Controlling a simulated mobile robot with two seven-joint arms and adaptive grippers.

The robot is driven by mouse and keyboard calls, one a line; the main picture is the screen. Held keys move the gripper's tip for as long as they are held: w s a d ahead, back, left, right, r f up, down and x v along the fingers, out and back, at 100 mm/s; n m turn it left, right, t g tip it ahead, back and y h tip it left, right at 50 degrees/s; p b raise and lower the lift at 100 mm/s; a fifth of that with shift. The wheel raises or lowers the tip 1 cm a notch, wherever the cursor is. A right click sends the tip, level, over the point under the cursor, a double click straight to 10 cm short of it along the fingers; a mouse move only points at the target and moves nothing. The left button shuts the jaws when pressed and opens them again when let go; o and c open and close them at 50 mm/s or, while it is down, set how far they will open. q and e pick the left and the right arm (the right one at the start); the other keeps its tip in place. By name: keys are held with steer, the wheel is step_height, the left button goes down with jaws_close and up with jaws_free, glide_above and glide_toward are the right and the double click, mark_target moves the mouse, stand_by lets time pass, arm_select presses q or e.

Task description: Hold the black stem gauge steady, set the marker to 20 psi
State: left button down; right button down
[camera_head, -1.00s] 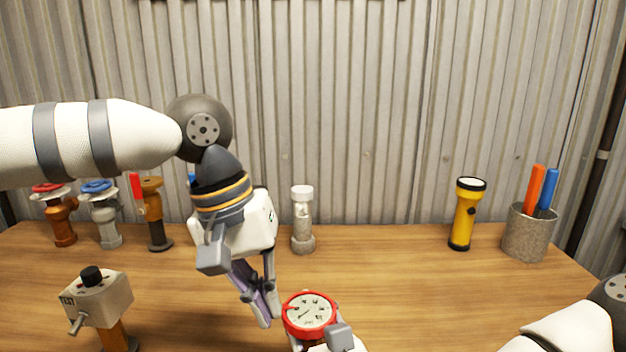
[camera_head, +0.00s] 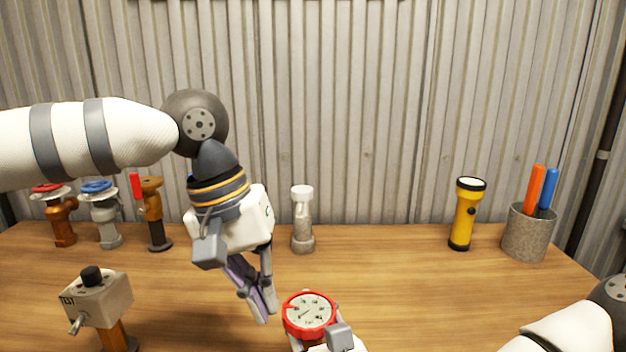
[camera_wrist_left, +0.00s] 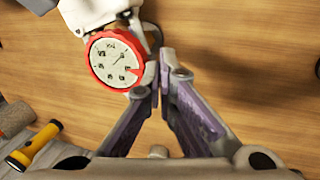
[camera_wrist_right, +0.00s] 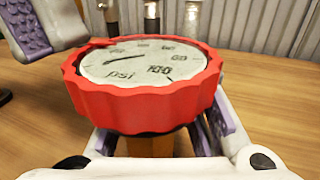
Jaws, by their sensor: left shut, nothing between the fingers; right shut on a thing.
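The gauge (camera_head: 310,314) has a scalloped red bezel around a white dial, near the bottom centre of the head view. In the right wrist view the gauge (camera_wrist_right: 145,100) fills the centre; "psi" and "100" are readable, and the dark needle points left. A small red tab (camera_wrist_right: 98,43) shows at the dial's far left edge. My left gripper (camera_head: 262,312) is shut and empty, just left of the gauge. In the left wrist view its fingertips (camera_wrist_left: 160,70) are close beside the bezel; contact cannot be told.
A box labelled TEST with a black knob (camera_head: 92,276) stands at front left. Several valves (camera_head: 103,225) line the back left. The table's right middle is clear.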

arm_select(q)
step_height(320, 180, up, 6)
steer(key=shift+f, duration=0.25)
arm_select(e)
steer(key=c, duration=1.1)
jaws_free()
